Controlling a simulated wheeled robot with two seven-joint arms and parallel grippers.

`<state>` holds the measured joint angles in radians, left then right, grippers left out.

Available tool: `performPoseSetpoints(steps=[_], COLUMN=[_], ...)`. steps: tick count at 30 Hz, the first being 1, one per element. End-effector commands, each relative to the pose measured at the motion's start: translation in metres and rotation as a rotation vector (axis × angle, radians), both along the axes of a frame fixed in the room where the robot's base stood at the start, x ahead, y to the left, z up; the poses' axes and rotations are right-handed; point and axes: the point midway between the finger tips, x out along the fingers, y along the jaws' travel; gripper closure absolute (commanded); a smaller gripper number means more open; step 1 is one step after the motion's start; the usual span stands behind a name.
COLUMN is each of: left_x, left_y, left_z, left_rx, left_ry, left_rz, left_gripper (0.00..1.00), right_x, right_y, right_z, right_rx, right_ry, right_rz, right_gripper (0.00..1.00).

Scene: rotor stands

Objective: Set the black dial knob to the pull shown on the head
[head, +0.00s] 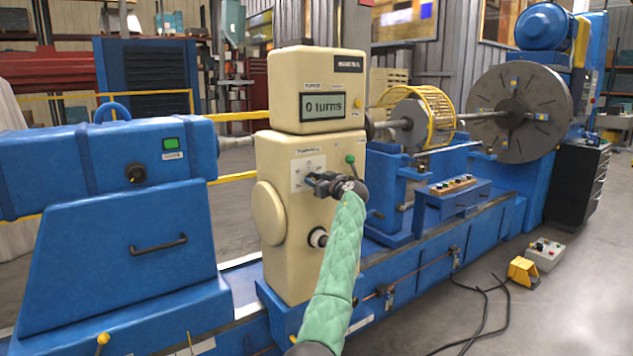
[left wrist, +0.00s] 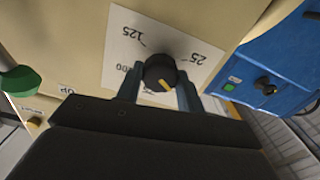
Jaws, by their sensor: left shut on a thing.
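The black dial knob (left wrist: 160,72) shows in the left wrist view, with a yellow-orange mark pointing to the lower right. It sits on a white dial plate (left wrist: 180,50); the figures 125 and 25 can be read and others are partly hidden. In the head view the plate (head: 299,172) is on the front of the beige column (head: 280,215), and the knob is largely hidden by my gripper. My left gripper (head: 318,184) is shut on the knob, one finger on each side. The beige head (head: 290,92) has a display (head: 323,106) reading "0 turns"; its small labels are too small to read. My right gripper is out of view.
A green-tipped lever (head: 351,160) stands just right of my left gripper. A round black-and-white fitting (head: 318,237) is below it. The blue machine bed (head: 410,265) runs to the right, and a blue housing (head: 110,165) stands at the left.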

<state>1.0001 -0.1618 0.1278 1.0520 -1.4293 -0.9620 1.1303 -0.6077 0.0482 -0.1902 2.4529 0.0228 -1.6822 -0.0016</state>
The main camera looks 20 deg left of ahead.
Motion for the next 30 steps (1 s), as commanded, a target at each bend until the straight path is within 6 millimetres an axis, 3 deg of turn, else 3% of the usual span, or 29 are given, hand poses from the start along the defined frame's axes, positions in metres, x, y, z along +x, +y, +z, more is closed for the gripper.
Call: performPoseSetpoints(steps=[8, 15, 30], left_x=[0.0, 0.0, 0.001], left_y=[0.0, 0.0, -0.001], left_z=[-0.001, -0.001, 0.001], left_rx=[0.062, 0.179, 0.463], left_ry=[0.076, 0.227, 0.59], left_rz=[0.001, 0.0, 0.0], left_gripper=[0.86, 0.86, 0.86], right_x=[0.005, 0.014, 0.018], right_y=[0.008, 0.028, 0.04], right_z=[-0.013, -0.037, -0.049], right_rx=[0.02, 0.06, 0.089], right_ry=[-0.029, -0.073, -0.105], right_rz=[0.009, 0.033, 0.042], right_gripper=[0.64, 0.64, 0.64])
